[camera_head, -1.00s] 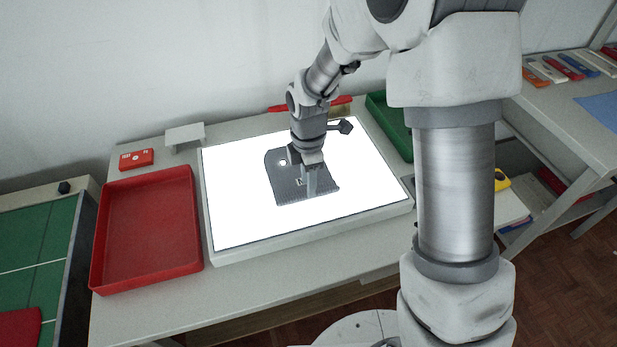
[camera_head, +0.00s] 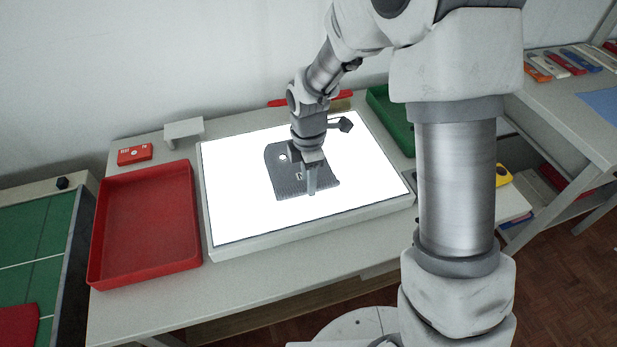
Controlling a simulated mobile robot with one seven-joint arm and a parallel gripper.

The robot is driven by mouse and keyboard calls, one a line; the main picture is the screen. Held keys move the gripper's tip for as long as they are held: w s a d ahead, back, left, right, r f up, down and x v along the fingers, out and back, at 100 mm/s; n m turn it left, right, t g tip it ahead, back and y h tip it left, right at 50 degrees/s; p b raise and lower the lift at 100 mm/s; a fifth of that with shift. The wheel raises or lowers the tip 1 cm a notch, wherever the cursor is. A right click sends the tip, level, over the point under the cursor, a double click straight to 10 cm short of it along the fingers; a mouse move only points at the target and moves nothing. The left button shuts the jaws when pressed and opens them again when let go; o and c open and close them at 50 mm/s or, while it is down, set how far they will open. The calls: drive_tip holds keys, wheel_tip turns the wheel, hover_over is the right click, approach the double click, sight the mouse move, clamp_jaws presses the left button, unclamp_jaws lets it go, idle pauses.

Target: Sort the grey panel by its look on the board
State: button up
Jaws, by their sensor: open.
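The grey panel (camera_head: 285,182) lies flat on the bright white light board (camera_head: 235,215). My gripper (camera_head: 311,190) is open and points down over the right part of the panel. Its fingers hide some of the panel; I cannot tell whether they touch it. A red tray (camera_head: 146,222) stands empty left of the board. A green tray (camera_head: 390,118) is partly hidden behind my arm at the back right.
A red box with white markings (camera_head: 134,154) and a small grey stand (camera_head: 184,131) sit at the back left. A red object (camera_head: 285,103) lies behind the board. A side shelf at right holds several coloured strips (camera_head: 570,63). The table front is clear.

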drive_tip(key=shift+f+b, duration=0.6)
drive_tip(key=shift+f, duration=0.3)
drive_tip(key=shift+r, duration=0.1)
clamp_jaws()
idle(0.4)
drive_tip(key=shift+r, duration=0.15)
drive_tip(key=shift+r+p, duration=2.1)
drive_tip(key=shift+r, duration=0.25)
